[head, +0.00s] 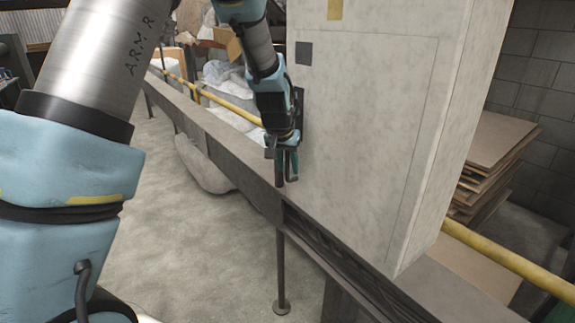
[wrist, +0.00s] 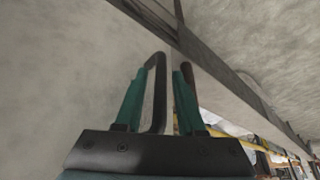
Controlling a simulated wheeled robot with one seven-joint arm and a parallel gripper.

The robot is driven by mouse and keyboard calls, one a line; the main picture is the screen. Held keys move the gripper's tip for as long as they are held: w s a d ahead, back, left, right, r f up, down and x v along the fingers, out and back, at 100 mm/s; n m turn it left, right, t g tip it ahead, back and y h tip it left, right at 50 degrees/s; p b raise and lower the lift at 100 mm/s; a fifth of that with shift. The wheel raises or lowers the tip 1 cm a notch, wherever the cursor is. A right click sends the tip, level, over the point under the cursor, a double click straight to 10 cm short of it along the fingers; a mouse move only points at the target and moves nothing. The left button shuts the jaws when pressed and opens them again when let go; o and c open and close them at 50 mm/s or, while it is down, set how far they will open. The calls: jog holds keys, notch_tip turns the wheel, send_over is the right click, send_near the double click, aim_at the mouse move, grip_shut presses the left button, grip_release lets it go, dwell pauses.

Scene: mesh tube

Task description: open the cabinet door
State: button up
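The cabinet (head: 365,130) is a tall pale grey box with a thin door outline on its front, and the door (head: 365,150) looks closed. A dark bar handle (head: 299,105) stands upright near the door's left edge, partly hidden by my arm. My gripper (head: 284,165) is at the handle's lower part, fingers pointing down. In the wrist view, my gripper (wrist: 160,95) has two teal fingers standing apart. The bent black handle (wrist: 159,90) lies between them, nearer the left finger, with a gap to the right one. I cannot tell whether the left finger touches it.
A grey beam (head: 225,140) runs below the cabinet, with a thin post (head: 281,265) to the floor. A yellow pipe (head: 510,262) passes behind. Flat brown boards (head: 490,160) are stacked at right. Open floor (head: 190,230) lies left of the beam.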

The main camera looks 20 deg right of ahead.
grip_shut()
dwell(1.1)
